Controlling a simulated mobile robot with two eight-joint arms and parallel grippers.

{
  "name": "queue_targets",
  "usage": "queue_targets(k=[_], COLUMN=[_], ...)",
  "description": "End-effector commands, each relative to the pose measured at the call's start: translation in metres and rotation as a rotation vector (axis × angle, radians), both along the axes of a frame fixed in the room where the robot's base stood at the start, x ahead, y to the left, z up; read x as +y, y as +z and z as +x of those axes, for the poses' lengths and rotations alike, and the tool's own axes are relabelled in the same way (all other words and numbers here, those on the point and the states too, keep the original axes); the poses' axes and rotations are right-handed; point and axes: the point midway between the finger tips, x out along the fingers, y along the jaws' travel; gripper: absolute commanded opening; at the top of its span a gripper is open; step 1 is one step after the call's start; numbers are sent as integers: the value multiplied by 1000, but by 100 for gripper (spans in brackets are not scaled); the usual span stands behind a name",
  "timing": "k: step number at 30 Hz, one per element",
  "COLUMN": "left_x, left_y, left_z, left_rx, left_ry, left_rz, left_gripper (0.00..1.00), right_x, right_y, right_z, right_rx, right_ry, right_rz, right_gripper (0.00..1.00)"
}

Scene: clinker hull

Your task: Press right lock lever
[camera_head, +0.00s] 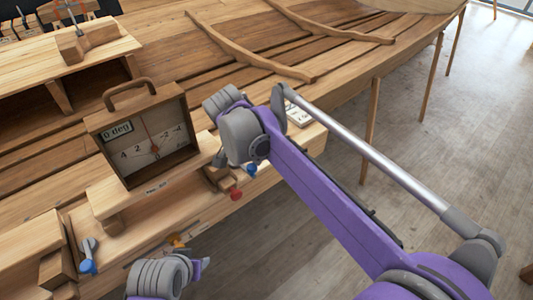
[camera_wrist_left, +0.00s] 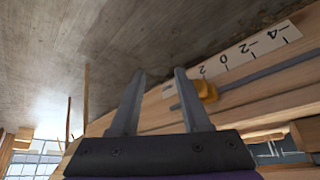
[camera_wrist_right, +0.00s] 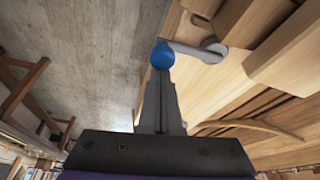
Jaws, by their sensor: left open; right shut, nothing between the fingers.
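The right lock lever shows in the right wrist view as a blue ball knob (camera_wrist_right: 162,56) on a grey arm (camera_wrist_right: 196,52) against the wooden bench edge. In the head view its blue knob (camera_head: 251,169) shows just below my right wrist. My right gripper (camera_wrist_right: 160,78) is shut and empty, its tips right at the knob in that view; I cannot tell whether they touch. In the head view the right gripper (camera_head: 220,158) is partly hidden by its wrist. My left gripper (camera_wrist_left: 159,74) is open and empty, near a yellow pointer (camera_wrist_left: 207,91) on a numbered scale (camera_wrist_left: 245,55).
Another blue-knobbed lever (camera_head: 88,264) is at the bench's left front. A red knob (camera_head: 236,195) sits close to the right lever. A wooden dial box (camera_head: 146,134) with a handle stands on the bench. The planked hull (camera_head: 225,60) lies behind; open floor (camera_head: 450,120) is at right.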

Motion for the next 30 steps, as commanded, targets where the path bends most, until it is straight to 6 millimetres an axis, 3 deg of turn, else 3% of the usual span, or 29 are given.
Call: queue_targets(k=[22, 26, 30], left_x=[0, 0, 0], left_y=[2, 3, 6], left_z=[1, 1, 2], left_rx=[-1, -3, -5], left_ry=[0, 0, 0], left_rz=[0, 0, 0], left_gripper=[47, 47, 47], right_x=[6, 9, 15], right_y=[2, 16, 43], right_z=[-3, -7, -15], right_rx=[1, -1, -1], right_ry=[11, 11, 13], right_rz=[1, 1, 1], right_gripper=[0, 0, 0])
